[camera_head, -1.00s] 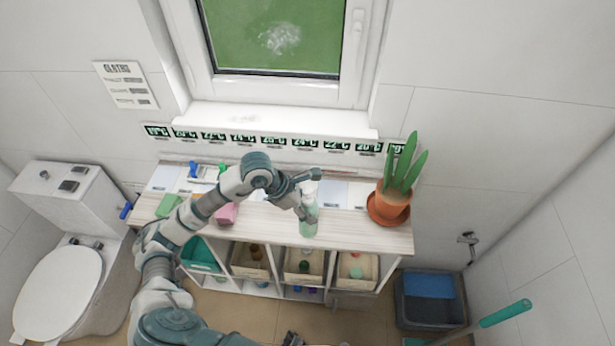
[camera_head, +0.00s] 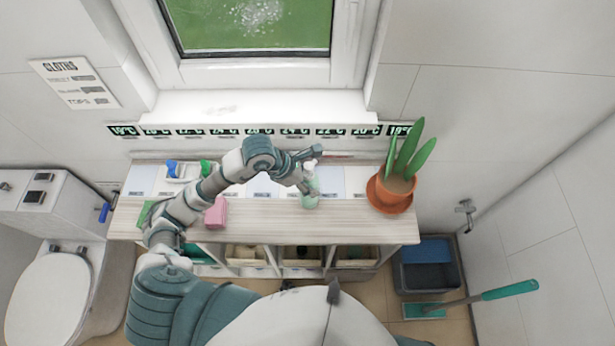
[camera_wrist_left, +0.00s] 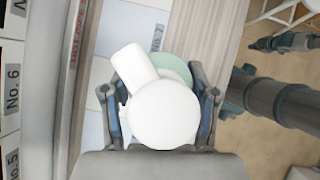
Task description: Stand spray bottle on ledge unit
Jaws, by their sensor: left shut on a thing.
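The spray bottle (camera_head: 310,190) is pale green with a white top. It looks upright on or just above the wooden top of the ledge unit (camera_head: 265,222); I cannot tell whether its base touches. My left gripper (camera_head: 306,184) is shut on it, coming in from the left. In the left wrist view the white spray head (camera_wrist_left: 165,112) fills the middle, between the two fingers (camera_wrist_left: 160,110), with the green body partly hidden below it. A numbered pale panel marked No. 7 (camera_wrist_left: 137,35) lies beside the bottle. My right gripper is not in view.
A potted plant (camera_head: 392,192) stands at the unit's right end. A pink cloth (camera_head: 215,212) and a white tray (camera_head: 184,172) lie to the left. Temperature displays (camera_head: 248,131) line the wall behind. A grey-blue bin (camera_head: 427,268) and a green-handled mop (camera_head: 508,290) are at right.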

